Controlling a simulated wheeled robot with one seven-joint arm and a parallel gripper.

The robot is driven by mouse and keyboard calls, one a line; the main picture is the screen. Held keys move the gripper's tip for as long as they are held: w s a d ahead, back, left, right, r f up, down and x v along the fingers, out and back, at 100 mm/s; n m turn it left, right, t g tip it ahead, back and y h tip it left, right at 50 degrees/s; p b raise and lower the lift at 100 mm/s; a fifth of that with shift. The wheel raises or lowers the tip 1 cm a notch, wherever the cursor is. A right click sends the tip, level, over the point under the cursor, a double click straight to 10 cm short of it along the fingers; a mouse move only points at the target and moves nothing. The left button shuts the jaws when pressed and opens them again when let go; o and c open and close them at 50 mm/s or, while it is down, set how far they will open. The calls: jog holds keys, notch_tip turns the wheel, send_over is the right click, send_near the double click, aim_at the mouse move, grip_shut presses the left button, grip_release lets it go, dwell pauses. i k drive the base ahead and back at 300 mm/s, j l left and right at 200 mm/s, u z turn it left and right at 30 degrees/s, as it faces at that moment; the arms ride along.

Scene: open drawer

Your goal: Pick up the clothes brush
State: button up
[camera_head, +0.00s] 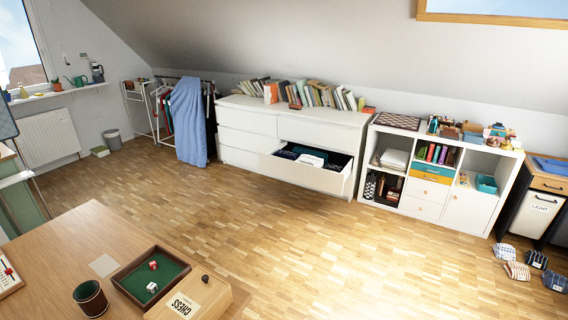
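I cannot make out a clothes brush in the head view. My gripper is not in view.
A wooden table (80,245) with a dice tray (124,272) and a chess box (189,298) fills the lower left. A white cube shelf (450,157) stands right of the dresser. Small striped bags (516,270) lie at the right. The parquet floor (330,250) between is clear.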

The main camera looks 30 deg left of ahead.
aim_at(291, 105)
jog(key=i+j+u, duration=0.15)
jog(key=i, duration=0.45)
jog(key=i+u, duration=0.2)
jog(key=i, duration=0.4)
jog(key=i+l+u, duration=0.15)
jog(key=i, duration=0.45)
jog(key=i+u, duration=0.2)
jog(key=i, duration=0.4)
jog(key=i+l+u, duration=0.15)
jog(key=i+l, duration=0.15)
jog(key=i, duration=0.25)
